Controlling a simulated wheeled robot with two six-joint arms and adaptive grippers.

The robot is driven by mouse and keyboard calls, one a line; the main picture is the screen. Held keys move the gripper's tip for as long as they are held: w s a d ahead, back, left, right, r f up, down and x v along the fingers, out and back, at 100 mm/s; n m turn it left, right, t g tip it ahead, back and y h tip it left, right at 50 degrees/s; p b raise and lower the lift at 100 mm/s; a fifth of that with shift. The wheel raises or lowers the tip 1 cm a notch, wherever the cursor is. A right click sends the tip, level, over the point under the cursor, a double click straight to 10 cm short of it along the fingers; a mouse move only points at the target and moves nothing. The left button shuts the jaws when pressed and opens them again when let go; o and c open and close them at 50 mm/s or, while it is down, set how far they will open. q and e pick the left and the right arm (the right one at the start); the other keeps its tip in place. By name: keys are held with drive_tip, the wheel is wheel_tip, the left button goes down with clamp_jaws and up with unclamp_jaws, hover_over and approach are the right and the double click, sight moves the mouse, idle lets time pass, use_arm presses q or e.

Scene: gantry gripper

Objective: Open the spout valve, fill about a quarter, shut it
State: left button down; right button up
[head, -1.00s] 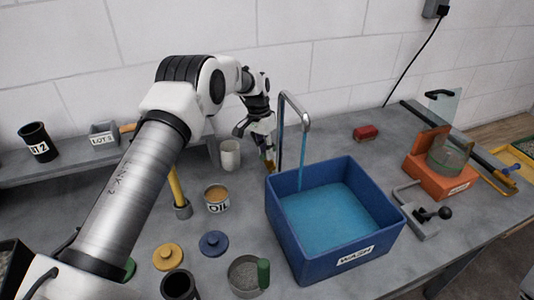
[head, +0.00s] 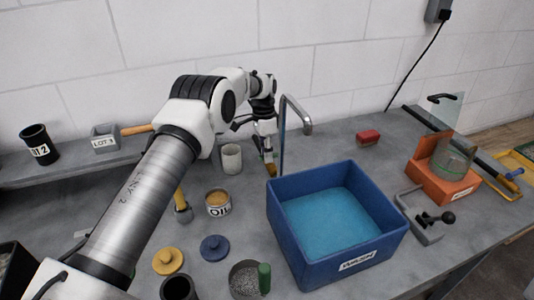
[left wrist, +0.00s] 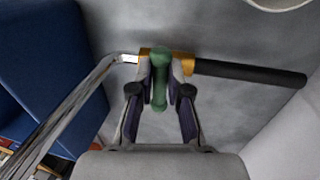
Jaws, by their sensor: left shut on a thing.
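The metal spout (head: 298,112) rises behind the blue WASH bin (head: 318,264) and hooks over it. No stream falls from its mouth now. Blue water (head: 335,218) covers the bin's floor, with bare wall above it. My left gripper (head: 268,160) is at the spout's foot, behind the bin's left corner. In the left wrist view my left gripper (left wrist: 160,82) is shut on the green valve handle (left wrist: 160,100). The brass valve body (left wrist: 183,62) sits between the spout pipe (left wrist: 75,100) and a black pipe (left wrist: 250,73). My right gripper is not in view.
A white mug (head: 231,158) and an OIL tin (head: 218,203) stand left of the valve. A grey clamp with a black knob (head: 425,218) and an orange stand (head: 442,182) are at the right.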

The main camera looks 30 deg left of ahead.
use_arm(q)
drive_tip(key=shift+s+f, duration=0.2)
drive_tip(key=shift+f, duration=0.1)
drive_tip(key=c, duration=1.1)
unclamp_jaws()
drive_tip(key=shift+c, duration=0.2)
drive_tip(key=shift+w+r, duration=0.1)
drive_tip(key=shift+r, duration=0.25)
wheel_tip(320, 180, up, 11)
drive_tip(key=w+a, duration=0.1)
drive_tip(key=shift+w+a, duration=0.35)
drive_tip(key=shift+a, duration=0.05)
drive_tip(key=shift+r, duration=0.2)
